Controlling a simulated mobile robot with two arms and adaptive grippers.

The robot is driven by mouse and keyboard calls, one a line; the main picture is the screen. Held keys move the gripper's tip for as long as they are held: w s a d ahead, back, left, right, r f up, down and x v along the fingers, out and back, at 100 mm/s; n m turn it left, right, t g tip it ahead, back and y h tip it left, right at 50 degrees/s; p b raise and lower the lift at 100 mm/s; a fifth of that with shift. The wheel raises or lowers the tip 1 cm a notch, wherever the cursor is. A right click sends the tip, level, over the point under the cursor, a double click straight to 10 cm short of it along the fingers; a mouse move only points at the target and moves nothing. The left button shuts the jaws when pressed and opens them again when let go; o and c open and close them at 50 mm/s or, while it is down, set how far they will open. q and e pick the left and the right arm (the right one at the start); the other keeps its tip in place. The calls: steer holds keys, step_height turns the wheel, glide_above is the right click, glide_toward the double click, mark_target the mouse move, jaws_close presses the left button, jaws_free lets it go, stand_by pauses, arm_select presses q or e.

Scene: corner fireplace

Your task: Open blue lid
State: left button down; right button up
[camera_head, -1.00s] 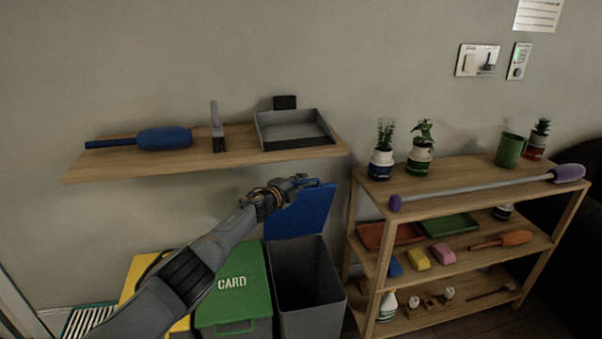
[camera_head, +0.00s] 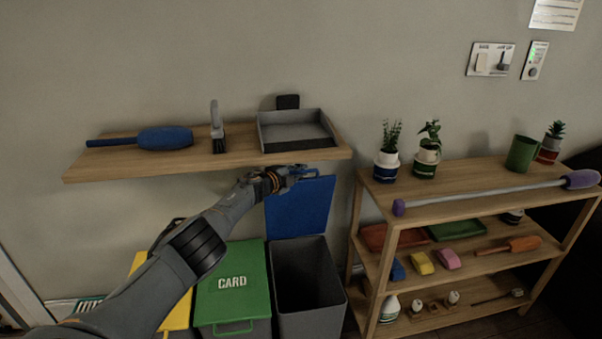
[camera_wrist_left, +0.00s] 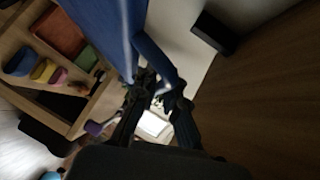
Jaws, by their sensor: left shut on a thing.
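The blue lid (camera_head: 300,207) stands raised, about upright, at the back of a grey bin (camera_head: 308,285) in the head view. The bin's mouth is open and its dark inside shows. My left gripper (camera_head: 302,172) is at the lid's top edge, shut on the lid's blue handle. In the left wrist view the blue lid (camera_wrist_left: 105,30) runs down to the fingers of my left gripper (camera_wrist_left: 158,92). The fingertips partly hide the grip. My right gripper is not in view.
A wall shelf (camera_head: 230,160) with a dustpan (camera_head: 297,131) sits just above my left gripper. A green CARD bin (camera_head: 232,300) and a yellow bin lid (camera_head: 178,312) are to the left. A wooden rack (camera_head: 385,235) with pots and tools stands to the right.

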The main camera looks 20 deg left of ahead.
arm_select(q)
steer(key=shift+w+d+r, duration=0.1)
steer(key=shift+d+r, duration=0.05)
steer(key=c, duration=1.4)
jaws_free()
steer(key=shift+a, duration=0.2)
steer(key=shift+s, duration=0.25)
steer(key=f+v, duration=0.2)
steer(key=v, duration=1)
steer(key=shift+s+f, duration=0.2)
steer(key=shift+s, duration=0.35)
steer(key=shift+d, duration=0.1)
